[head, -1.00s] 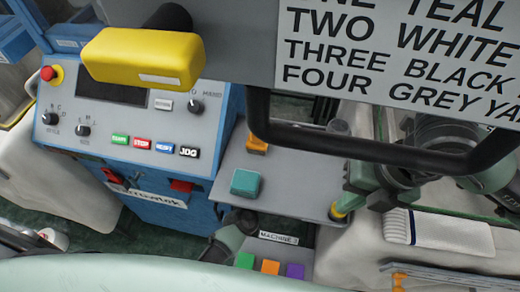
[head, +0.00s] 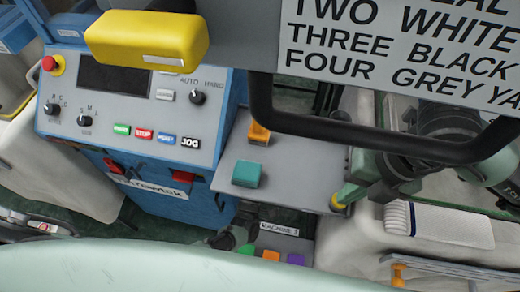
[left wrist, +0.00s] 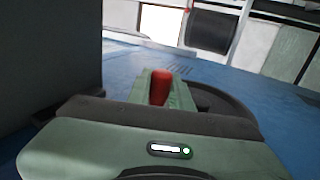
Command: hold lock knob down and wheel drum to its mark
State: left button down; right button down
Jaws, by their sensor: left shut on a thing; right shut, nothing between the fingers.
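My right gripper (head: 352,193) comes in from the right in the head view. Its green fingers are shut with nothing between them. Their tip is at a small yellow knob (head: 340,204) by the edge of a grey plate; I cannot tell how firmly they touch. In the left wrist view, my left gripper (left wrist: 160,92) is shut on a red knob (left wrist: 160,86), which stands up between its green fingers. A dark round disc (left wrist: 222,103) shows behind it, partly hidden by the gripper. I cannot make out a drum mark.
A blue console (head: 140,125) with knobs and buttons stands at left. A teal block (head: 247,174) and an orange piece (head: 259,133) sit on the grey plate (head: 285,180). A black bar handle (head: 370,142) and a yellow block (head: 147,40) hang close in front. A sign (head: 400,50) fills the upper right.

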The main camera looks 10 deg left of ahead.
pick_arm(q)
jog(key=shift+s+a+f+t, duration=0.1)
jog(key=shift+s+f+t, duration=0.05)
jog(key=shift+f+t, duration=0.25)
dwell(0.3)
jog(key=c, duration=1.3)
grip_release()
jog(key=shift+r, duration=0.1)
jog(key=shift+v, duration=3.8)
